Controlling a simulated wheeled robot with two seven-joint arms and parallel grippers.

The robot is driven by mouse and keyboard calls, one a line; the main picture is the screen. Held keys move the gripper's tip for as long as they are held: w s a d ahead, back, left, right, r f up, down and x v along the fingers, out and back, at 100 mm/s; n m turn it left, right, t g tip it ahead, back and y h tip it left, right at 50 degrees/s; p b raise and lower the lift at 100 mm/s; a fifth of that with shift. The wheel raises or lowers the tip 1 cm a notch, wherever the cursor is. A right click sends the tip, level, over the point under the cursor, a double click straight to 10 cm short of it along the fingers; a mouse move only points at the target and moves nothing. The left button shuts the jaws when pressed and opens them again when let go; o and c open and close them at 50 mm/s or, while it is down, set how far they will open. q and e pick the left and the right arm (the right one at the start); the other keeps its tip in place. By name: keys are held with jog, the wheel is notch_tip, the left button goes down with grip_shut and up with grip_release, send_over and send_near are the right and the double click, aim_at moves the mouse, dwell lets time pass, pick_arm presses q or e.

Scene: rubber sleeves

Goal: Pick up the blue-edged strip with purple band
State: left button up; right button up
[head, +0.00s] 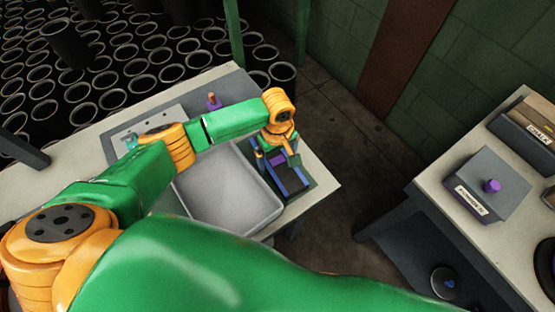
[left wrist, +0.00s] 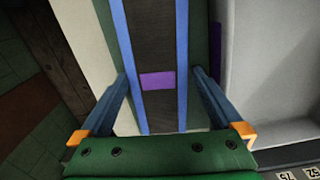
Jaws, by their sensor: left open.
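The blue-edged strip (left wrist: 152,35) is dark grey with a blue line along each long side and a purple band (left wrist: 157,81) across it. In the head view the strip (head: 292,179) lies on the near table, right of a grey tray. My left gripper (left wrist: 160,76) is open and empty, its two blue fingers on either side of the strip near the purple band. Whether the fingers touch the strip cannot be told. In the head view my left gripper (head: 279,154) covers part of the strip. My right gripper is not in view.
The grey tray (head: 232,223) stands directly left of the strip. A small purple-and-orange item (head: 213,101) stands behind. A second table at right holds a grey box with a purple knob (head: 492,186). Many black pots (head: 130,85) fill the floor at back left.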

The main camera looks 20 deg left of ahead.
pick_arm(q)
jog(key=shift+w+f, duration=0.2)
jog(key=shift+w, duration=0.1)
jog(key=shift+s+r, duration=0.15)
jog(key=shift+s, duration=0.05)
jog(key=c, duration=1.1)
jog(key=shift+w, duration=0.1)
jog(key=shift+c, duration=0.2)
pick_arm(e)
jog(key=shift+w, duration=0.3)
